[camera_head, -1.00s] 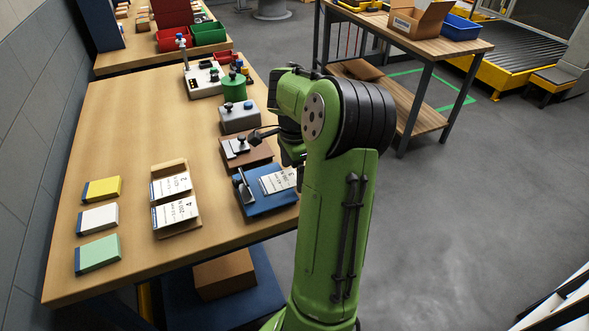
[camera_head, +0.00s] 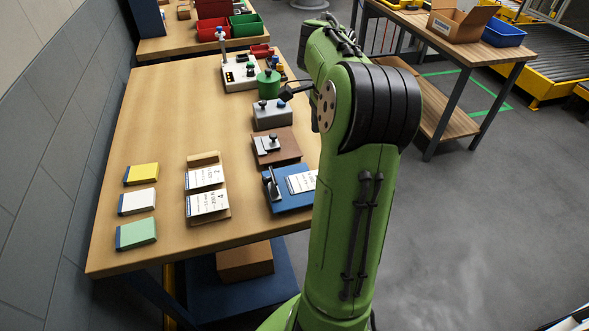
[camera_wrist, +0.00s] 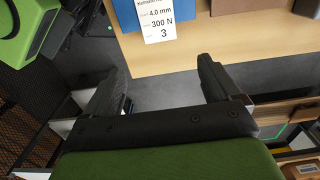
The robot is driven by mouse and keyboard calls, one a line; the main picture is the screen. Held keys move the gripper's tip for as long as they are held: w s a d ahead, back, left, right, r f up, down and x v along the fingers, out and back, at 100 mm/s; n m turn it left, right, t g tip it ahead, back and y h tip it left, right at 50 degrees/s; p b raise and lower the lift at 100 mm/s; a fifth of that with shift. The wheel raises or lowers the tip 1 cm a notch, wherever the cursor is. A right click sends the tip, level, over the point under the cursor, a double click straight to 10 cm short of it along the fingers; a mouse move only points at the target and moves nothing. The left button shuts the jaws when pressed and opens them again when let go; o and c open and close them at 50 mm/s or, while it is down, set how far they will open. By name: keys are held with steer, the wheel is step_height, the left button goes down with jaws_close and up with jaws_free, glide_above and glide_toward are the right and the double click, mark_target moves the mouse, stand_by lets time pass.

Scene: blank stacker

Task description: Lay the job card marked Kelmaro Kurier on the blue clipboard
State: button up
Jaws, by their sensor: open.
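A white job card (camera_head: 301,182) lies on the blue clipboard (camera_head: 287,203), beside its metal clip, partly hidden by my arm. In the wrist view the card (camera_wrist: 158,20) reads "Kelmaro" with the rest of that line unclear, then 4.0 mm, 300 N, 3. There its near end reaches past the edge of the blue clipboard (camera_wrist: 126,14). My gripper (camera_wrist: 163,82) is open and empty, with its fingers apart and clear of the card, seen over the floor beyond the table edge. In the head view my gripper is mostly hidden behind my arm.
Two more white cards (camera_head: 207,202) lie on a cardboard holder (camera_head: 204,159). A brown clipboard (camera_head: 284,155) and a grey device (camera_head: 272,118) are behind the blue one. The table's (camera_head: 160,110) middle is bare.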

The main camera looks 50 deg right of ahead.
steer(key=a+r+n+t+h, duration=0.1)
steer(key=a+r+n+h, duration=0.15)
steer(key=a+n, duration=0.6)
steer(key=a+r+n+t+h, duration=0.1)
steer(key=a+r+n, duration=0.3)
steer(key=a, duration=0.7)
steer(key=s+a+f+n+t+y, duration=0.3)
steer(key=s+a+n, duration=0.5)
steer(key=a+n, duration=0.3)
steer(key=shift+s+a+f+n+t, duration=0.15)
steer(key=shift+s+f+n+t, duration=0.2)
steer(key=shift+f, duration=0.3)
